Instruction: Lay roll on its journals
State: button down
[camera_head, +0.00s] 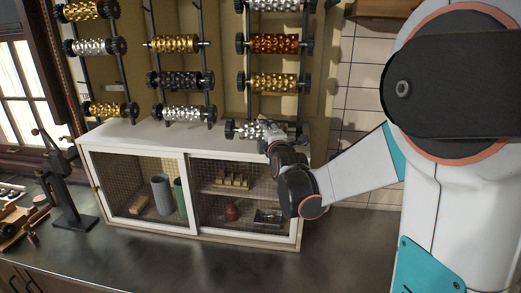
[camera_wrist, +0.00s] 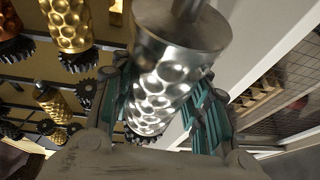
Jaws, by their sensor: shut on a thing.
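A silver dimpled roll (camera_wrist: 165,85) lies between the two fingers of my gripper (camera_wrist: 160,110) in the wrist view, and the gripper is shut on it. A smooth end and a shaft stub of the roll face the top of that view. In the head view the silver roll (camera_head: 247,130) is at the bottom of the right rack column, just above the cabinet top, with a dark gear at its left. My gripper (camera_head: 271,138) covers part of it from the right. The rack (camera_head: 247,62) has dark uprights. I cannot tell whether the roll's journals touch the rack.
Gold, copper, black and silver rolls with dark gears hang in three columns, such as the copper roll (camera_head: 274,43). A glass-fronted cabinet (camera_head: 190,190) stands below. A dark stand tool (camera_head: 68,190) is at left. The counter front (camera_head: 190,262) is clear.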

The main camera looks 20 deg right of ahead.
notch_tip(320, 180, up, 54)
jog(key=s+n+t+y+p, duration=0.1)
jog(key=n+t+p, duration=0.3)
jog(key=p, duration=1.4)
jog(key=s+t, duration=0.1)
jog(key=t, duration=0.3)
jog(key=shift+s+d+n, duration=0.2)
jog(key=shift+d+n, duration=0.1)
jog(key=shift+n, duration=0.1)
jog(key=shift+w+f, duration=0.1)
